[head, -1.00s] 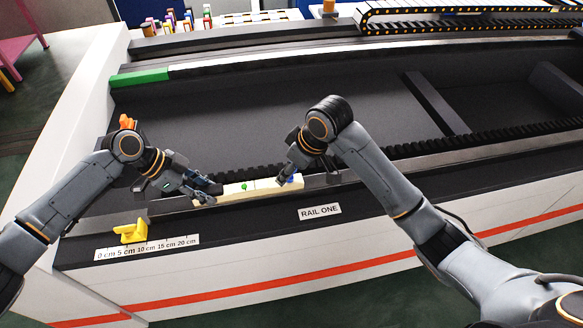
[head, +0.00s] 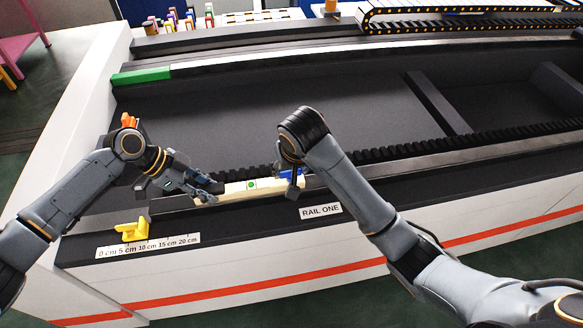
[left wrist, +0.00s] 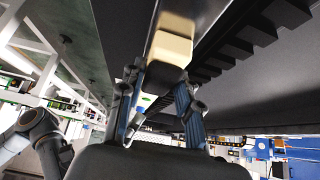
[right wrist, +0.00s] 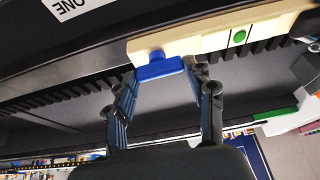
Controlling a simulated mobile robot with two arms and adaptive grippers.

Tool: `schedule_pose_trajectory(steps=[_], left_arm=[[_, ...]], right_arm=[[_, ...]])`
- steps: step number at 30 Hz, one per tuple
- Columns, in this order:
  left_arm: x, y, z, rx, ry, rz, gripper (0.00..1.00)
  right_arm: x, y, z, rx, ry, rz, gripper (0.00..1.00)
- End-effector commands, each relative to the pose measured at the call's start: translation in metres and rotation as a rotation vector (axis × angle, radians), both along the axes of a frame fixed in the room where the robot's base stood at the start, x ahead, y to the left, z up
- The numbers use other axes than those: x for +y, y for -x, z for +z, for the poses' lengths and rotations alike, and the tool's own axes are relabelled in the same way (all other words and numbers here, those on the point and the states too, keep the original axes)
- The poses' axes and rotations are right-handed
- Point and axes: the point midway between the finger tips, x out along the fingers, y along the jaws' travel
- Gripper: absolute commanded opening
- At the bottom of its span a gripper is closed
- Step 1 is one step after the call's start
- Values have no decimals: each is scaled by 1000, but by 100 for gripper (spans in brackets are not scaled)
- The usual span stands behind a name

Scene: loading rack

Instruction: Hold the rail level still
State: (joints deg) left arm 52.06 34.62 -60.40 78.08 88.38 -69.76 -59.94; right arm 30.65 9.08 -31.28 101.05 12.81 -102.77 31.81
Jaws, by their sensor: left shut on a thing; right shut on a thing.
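The rail level is a cream bar (head: 235,192) with a green spot (head: 251,184) and a blue knob (head: 290,173) toward its right end. It lies along the near rail. My left gripper (head: 208,189) is shut on its left end; the left wrist view shows the cream end (left wrist: 172,45) at the fingertips (left wrist: 160,78). My right gripper (head: 291,188) is shut on the blue knob; the right wrist view shows the knob (right wrist: 158,67) between the fingers (right wrist: 160,80). Whether the bar touches the rail everywhere is hard to see.
A yellow stop (head: 132,231) stands by the centimetre scale (head: 150,246) at the left. The RAIL ONE label (head: 321,211) is right of the level. A black toothed rack (head: 400,161) runs behind. A green strip (head: 141,76) marks the far rail.

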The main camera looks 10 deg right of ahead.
Motion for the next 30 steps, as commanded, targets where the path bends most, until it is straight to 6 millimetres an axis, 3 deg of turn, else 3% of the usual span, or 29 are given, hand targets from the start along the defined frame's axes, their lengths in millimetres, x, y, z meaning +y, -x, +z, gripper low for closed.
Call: schedule_pose_trajectory(steps=[17, 18, 20, 30], left_arm=[[0, 0, 0, 0, 1, -1, 0], [0, 0, 0, 0, 1, -1, 0], [0, 0, 0, 0, 1, -1, 0], [0, 0, 0, -1, 1, -1, 0]], right_arm=[[0, 1, -1, 3, 0, -30, 22], [0, 1, -1, 3, 0, -30, 62], [0, 1, -1, 2, -1, -30, 74], [0, 0, 0, 0, 0, -29, 77]])
